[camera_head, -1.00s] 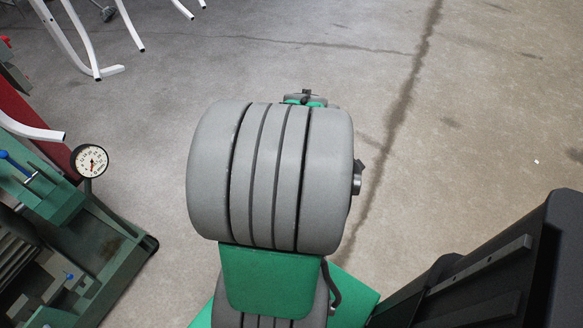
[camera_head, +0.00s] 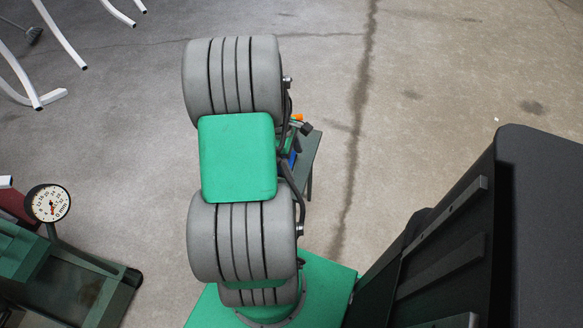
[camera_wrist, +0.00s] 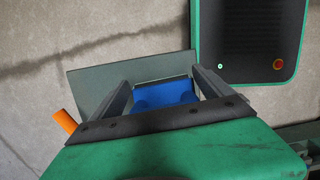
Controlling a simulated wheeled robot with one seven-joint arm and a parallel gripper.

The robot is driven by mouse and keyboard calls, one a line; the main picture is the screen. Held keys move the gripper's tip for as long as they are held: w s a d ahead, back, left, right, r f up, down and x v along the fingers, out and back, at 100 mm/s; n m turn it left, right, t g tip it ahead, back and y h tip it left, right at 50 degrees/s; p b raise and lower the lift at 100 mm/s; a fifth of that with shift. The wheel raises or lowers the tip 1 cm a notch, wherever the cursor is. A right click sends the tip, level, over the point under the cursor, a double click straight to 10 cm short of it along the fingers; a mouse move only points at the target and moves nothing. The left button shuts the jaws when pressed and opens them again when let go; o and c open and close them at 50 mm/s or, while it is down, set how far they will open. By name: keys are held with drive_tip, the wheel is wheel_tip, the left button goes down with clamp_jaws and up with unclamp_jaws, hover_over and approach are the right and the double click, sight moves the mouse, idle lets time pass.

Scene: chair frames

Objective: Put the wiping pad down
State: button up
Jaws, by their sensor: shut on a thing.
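The wiping pad (camera_wrist: 165,93) shows as a blue piece between the fingers of my gripper (camera_wrist: 163,84) in the wrist view. The gripper is shut on it. The pad's lower part is hidden by the gripper's dark front edge. A grey-green flat top (camera_wrist: 90,84) lies beneath and beyond the pad; I cannot tell whether the pad touches it. In the head view, my arm hides most of the gripper, and a bit of blue pad (camera_head: 292,160) shows at its right side, beside the grey-green top (camera_head: 309,152).
An orange item (camera_wrist: 64,122) shows left of the gripper in the wrist view, and beside my arm in the head view (camera_head: 297,117). A dial gauge (camera_head: 48,203) on a green machine (camera_head: 75,285) stands at left. White chair frames (camera_head: 60,35) stand at back left. Open concrete floor lies beyond.

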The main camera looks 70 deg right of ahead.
sight(292, 165)
drive_tip(key=shift+w+d+f, duration=0.2)
drive_tip(key=shift+d+f, duration=0.1)
drive_tip(key=shift+f, duration=0.15)
drive_tip(key=shift+w+d+f, duration=0.2)
drive_tip(key=shift+d+f, duration=0.05)
drive_tip(key=shift+f, duration=0.2)
drive_tip(key=shift+f+b, duration=0.6)
drive_tip(key=shift+f, duration=1)
drive_tip(key=o, duration=1.6)
drive_tip(key=shift+o, duration=0.2)
drive_tip(key=p+v, duration=0.2)
drive_tip(key=v, duration=1)
drive_tip(key=shift+w+r+p, duration=0.1)
drive_tip(key=shift+r+p, duration=0.1)
drive_tip(key=shift+p, duration=0.2)
drive_tip(key=w+a+r+t+h, duration=0.15)
drive_tip(key=w+a+r, duration=0.35)
drive_tip(key=w+a, duration=0.5)
drive_tip(key=w+a+r+m+t+y, duration=0.1)
drive_tip(key=w+a+r+t, duration=0.1)
drive_tip(key=a, duration=1.1)
drive_tip(key=w+a+r+m+t+y, duration=0.1)
drive_tip(key=w+a+r, duration=0.1)
drive_tip(key=a, duration=1.2)
drive_tip(key=shift+a+r+t, duration=0.2)
drive_tip(key=shift+r+t, duration=0.15)
drive_tip(key=shift+r, duration=0.45)
